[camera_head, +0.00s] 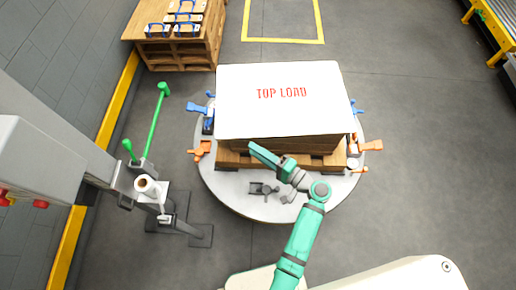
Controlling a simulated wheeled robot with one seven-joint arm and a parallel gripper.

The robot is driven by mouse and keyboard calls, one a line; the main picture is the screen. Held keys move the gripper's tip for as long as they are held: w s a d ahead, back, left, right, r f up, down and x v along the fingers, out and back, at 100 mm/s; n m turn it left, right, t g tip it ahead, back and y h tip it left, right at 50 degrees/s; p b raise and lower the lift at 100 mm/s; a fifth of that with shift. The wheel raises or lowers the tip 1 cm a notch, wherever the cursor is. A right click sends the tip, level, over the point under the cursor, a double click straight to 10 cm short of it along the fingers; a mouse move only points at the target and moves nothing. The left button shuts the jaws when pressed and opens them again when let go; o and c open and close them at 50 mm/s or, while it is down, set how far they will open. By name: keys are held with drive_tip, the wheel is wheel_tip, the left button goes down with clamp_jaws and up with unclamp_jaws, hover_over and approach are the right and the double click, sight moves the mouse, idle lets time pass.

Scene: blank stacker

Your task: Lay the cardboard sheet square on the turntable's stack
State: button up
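A white sheet (280,112) with red "TOP LOAD" lettering lies over the top of the brown stack (300,145) and hides the stack's top face. Its front edge sticks out a little beyond the stack, most clearly at the right front corner. I cannot tell how square it sits at the back. The stack rests on a wooden pallet (232,160) on the round grey turntable (225,186). My gripper (262,152) is at the front of the stack, just below the sheet's front edge in the picture. Its finger gap does not show, and I cannot tell whether it touches anything.
Blue and orange clamps (372,146) stand around the turntable's rim. A grey post with green levers (155,125) stands at the left. A conveyor (495,30) is at the far right. The floor right of the turntable is clear.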

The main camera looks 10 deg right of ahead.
sight(234, 133)
drive_tip(key=shift+w+d+r, duration=0.15)
drive_tip(key=shift+d+r, duration=0.05)
drive_tip(key=shift+r, duration=0.4)
drive_tip(key=shift+w+a, duration=0.1)
drive_tip(key=x, duration=1)
drive_tip(key=shift+w+a+r, duration=0.2)
clamp_jaws()
